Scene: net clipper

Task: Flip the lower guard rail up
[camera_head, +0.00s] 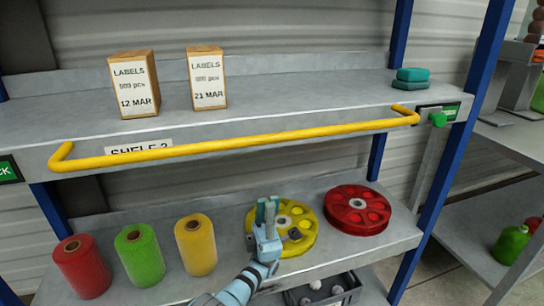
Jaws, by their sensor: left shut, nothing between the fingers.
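One yellow guard rail (240,142) is in view, a long bar with bent ends. It runs across the front of the upper shelf (290,110), near the height of the shelf edge, and partly covers a "SHELF 2" label. My left gripper (266,208) is shut and empty. It shows below the rail, over the lower shelf and in front of a yellow wheel-shaped disc (300,222), apart from the rail. Whether it touches the disc I cannot tell. My right gripper is out of view.
Two label boxes (134,85) and teal blocks (411,78) stand on the upper shelf. Red, green and yellow spools (196,245) and a red disc (357,210) are on the lower shelf. A dark crate (322,290) is below. Blue posts (462,120) bound the rack.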

